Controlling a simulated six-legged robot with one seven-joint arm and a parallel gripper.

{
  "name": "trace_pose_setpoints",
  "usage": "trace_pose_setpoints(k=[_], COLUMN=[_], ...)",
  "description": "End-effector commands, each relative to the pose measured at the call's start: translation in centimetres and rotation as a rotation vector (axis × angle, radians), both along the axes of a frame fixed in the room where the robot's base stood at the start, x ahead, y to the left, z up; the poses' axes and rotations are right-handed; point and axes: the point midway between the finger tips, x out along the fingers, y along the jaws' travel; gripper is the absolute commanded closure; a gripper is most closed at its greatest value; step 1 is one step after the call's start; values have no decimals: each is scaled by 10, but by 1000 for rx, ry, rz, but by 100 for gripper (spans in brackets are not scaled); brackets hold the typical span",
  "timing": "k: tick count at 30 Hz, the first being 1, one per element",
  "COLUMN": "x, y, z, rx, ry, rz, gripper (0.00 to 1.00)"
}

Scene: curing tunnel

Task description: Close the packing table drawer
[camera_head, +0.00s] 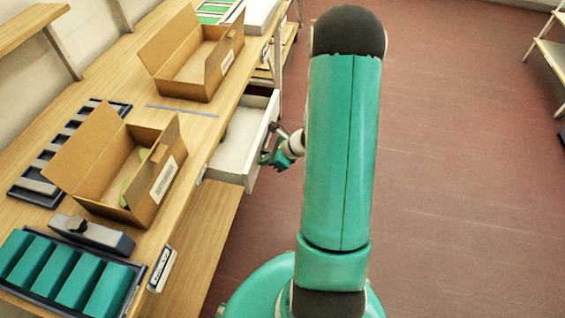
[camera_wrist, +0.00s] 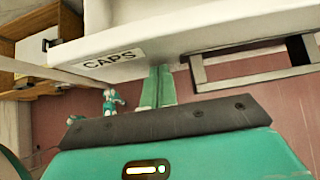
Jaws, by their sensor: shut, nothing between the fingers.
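The white packing table drawer (camera_head: 262,138) is pulled out from under the wooden table top. Its front panel, with a "CAPS" label, fills the upper part of the wrist view (camera_wrist: 190,38). My gripper (camera_head: 272,157) is beside the outer face of that front panel. In the wrist view my two green fingers (camera_wrist: 158,72) are together with nothing between them, and their tips point at the panel's edge. I cannot tell whether they touch it. My arm's large green link stands in the middle of the head view.
The wooden packing table (camera_head: 170,122) holds two open cardboard boxes (camera_head: 205,75) (camera_head: 150,200), a dark slotted rack (camera_head: 55,165), a tape dispenser (camera_head: 92,235) and a tray of teal blocks (camera_head: 65,272). Red floor (camera_head: 450,150) is clear at right. Shelving (camera_head: 552,55) stands far right.

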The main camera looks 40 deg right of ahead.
Motion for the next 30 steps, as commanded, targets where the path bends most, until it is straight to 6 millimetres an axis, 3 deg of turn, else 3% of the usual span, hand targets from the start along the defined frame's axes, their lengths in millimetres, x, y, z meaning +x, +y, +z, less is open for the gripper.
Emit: trace_pose_setpoints(k=[6,15,21,30], x=[49,101,120,128], y=[39,78,92,100], z=[0,0,0,1], rx=[1,0,-1,2], ry=[-2,-1,0,-2], rz=[6,4,2,3], gripper=[100,100,100,100])
